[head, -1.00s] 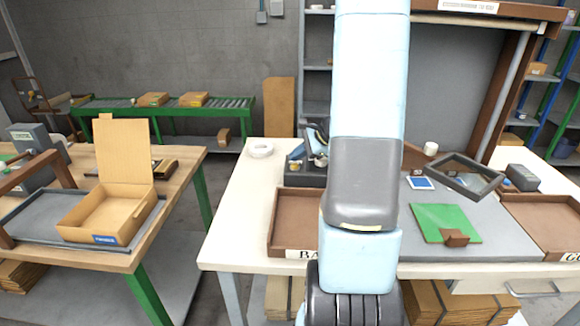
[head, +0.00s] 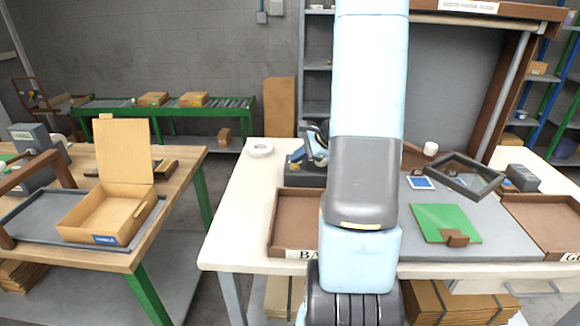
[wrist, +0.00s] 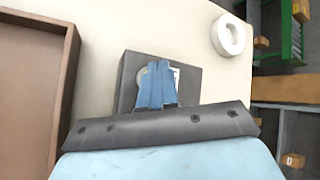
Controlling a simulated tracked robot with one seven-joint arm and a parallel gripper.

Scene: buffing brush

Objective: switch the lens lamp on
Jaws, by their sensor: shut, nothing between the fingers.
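The lens (head: 466,175) is a glass pane in a dark tilted frame, at the right of the white bench in the head view. A dark grey box (head: 296,174) stands left of my arm at the back of the bench. It also shows in the wrist view (wrist: 128,88), with a round light disc and a white label on top, both partly hidden by my fingers. I cannot tell whether this box works the lamp. My gripper (wrist: 157,68) has pale blue fingers, shut and empty, over this box. Contact is unclear. No lit lamp can be made out.
A brown tray (head: 283,215) lies in front of the dark box; it fills the wrist view's left side. A white ring (head: 260,148) lies to the left. A green board (head: 432,218) sits on the grey mat. Another grey box (head: 523,177) stands right of the lens.

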